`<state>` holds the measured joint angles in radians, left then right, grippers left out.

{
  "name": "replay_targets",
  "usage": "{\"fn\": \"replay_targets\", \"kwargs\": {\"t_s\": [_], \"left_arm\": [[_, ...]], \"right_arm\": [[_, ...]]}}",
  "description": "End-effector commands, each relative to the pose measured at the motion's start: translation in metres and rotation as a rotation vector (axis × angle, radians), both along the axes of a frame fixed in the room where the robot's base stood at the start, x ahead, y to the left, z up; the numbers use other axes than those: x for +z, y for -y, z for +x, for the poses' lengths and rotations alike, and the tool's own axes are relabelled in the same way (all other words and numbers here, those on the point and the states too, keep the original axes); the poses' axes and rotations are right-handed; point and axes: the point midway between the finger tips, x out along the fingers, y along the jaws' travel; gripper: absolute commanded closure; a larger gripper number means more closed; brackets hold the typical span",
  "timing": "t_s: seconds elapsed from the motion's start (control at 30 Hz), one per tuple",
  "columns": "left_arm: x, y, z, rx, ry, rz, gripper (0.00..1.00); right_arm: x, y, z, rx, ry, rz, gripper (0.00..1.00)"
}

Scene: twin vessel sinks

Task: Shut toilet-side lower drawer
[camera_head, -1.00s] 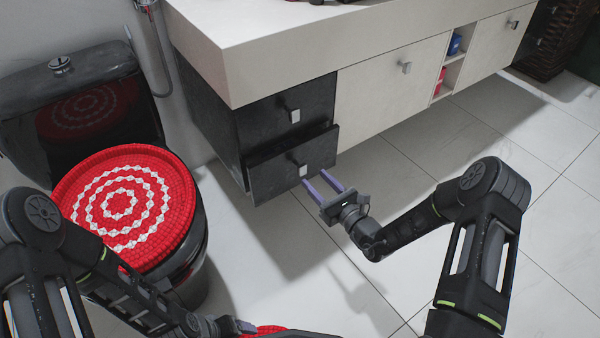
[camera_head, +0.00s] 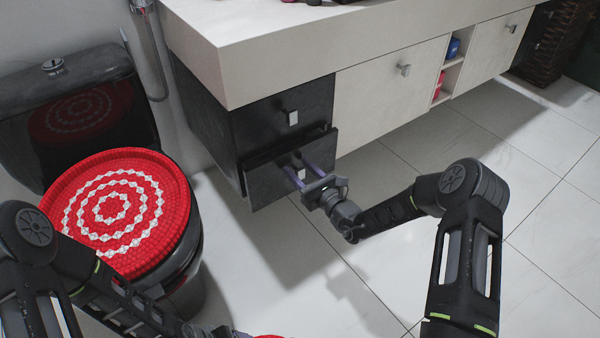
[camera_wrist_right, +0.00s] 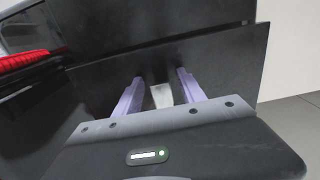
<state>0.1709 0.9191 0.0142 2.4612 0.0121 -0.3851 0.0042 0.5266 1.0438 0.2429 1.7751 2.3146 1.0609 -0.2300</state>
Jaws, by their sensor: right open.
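The black lower drawer (camera_head: 266,182) beside the toilet stands partly open, its front jutting out past the upper drawer (camera_head: 284,115). It also fills the middle of the right wrist view (camera_wrist_right: 215,70). My right gripper (camera_head: 296,164) is open at this drawer front, its two purple fingers pointing at it. In the right wrist view the pale drawer handle (camera_wrist_right: 162,95) shows between the fingers; I cannot tell whether they touch the front. My left gripper (camera_head: 222,333) is at the bottom edge, mostly cut off, and its jaws are unclear.
The black toilet with a red-and-white patterned lid cover (camera_head: 118,212) stands left of the cabinet. A white countertop (camera_head: 260,50) overhangs the drawers. A pale cabinet door (camera_head: 390,95) is to the right. The tiled floor (camera_head: 400,270) in front is clear.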

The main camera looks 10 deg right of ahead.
Motion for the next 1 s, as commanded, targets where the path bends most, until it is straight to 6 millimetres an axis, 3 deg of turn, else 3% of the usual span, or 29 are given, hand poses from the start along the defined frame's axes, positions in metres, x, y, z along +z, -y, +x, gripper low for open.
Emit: {"fn": "replay_targets", "kwargs": {"t_s": [0.23, 0.8, 1.0], "left_arm": [[0.0005, 0.0000, 0.0002, 0.000, 0.000, 0.000, 0.22], [0.0003, 0.0000, 0.0001, 0.000, 0.000, 0.000, 0.22], [0.0003, 0.0000, 0.0000, 0.000, 0.000, 0.000, 0.22]], "right_arm": [[0.0005, -0.0001, 0.0005, 0.000, 0.000, 0.000, 0.54], [0.0002, 0.0001, 0.0002, 0.000, 0.000, 0.000, 1.00], [0.0002, 0.0001, 0.0001, 0.000, 0.000, 0.000, 1.00]]}}
